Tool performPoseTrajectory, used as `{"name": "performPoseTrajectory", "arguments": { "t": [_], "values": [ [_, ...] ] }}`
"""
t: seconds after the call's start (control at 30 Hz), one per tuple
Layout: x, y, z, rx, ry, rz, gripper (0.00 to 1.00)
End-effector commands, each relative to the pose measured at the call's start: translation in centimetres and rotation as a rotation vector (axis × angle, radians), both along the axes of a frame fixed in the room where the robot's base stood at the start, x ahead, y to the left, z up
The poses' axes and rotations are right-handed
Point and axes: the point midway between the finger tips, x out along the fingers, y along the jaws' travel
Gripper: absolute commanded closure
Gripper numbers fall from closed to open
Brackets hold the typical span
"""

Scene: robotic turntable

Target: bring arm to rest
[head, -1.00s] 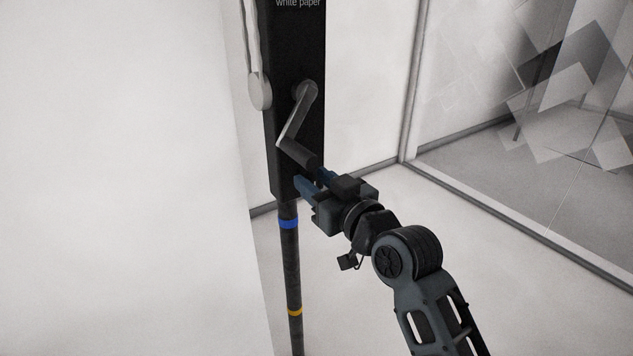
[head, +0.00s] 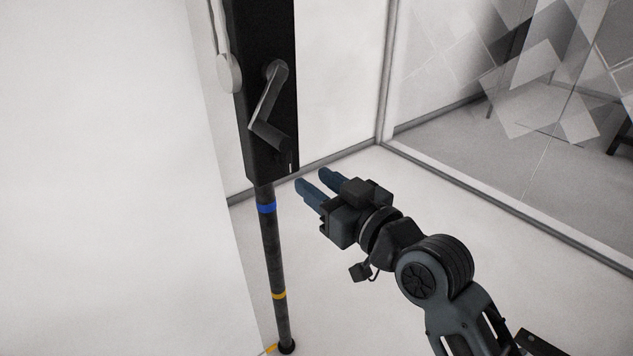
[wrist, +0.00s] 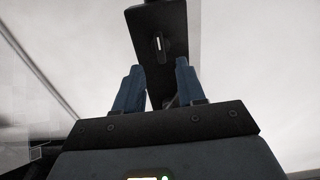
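My gripper (head: 314,181) is in the middle of the head view, with its two blue fingers spread and nothing between them. It is below and to the right of the grey crank handle (head: 268,108), apart from it. The crank is on the front of a tall black box (head: 262,40) on a dark pole (head: 271,245). In the wrist view the open fingers (wrist: 160,88) point toward the underside of the black box (wrist: 168,28).
A white wall or panel (head: 120,180) fills the left. A glass partition (head: 500,140) with a grey frame stands at the right. The white floor (head: 330,310) around my arm is clear.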

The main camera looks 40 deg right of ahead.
Motion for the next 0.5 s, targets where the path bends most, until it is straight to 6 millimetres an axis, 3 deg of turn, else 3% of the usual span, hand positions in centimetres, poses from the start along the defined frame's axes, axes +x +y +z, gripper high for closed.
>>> {"name": "performPoseTrajectory", "arguments": {
  "t": [0.37,0.5],
  "values": [
    [0.0,0.0,-0.1,0.000,0.001,0.000,0.61],
    [-1.4,0.2,-0.9,0.001,0.019,-0.007,0.61]
  ]
}}
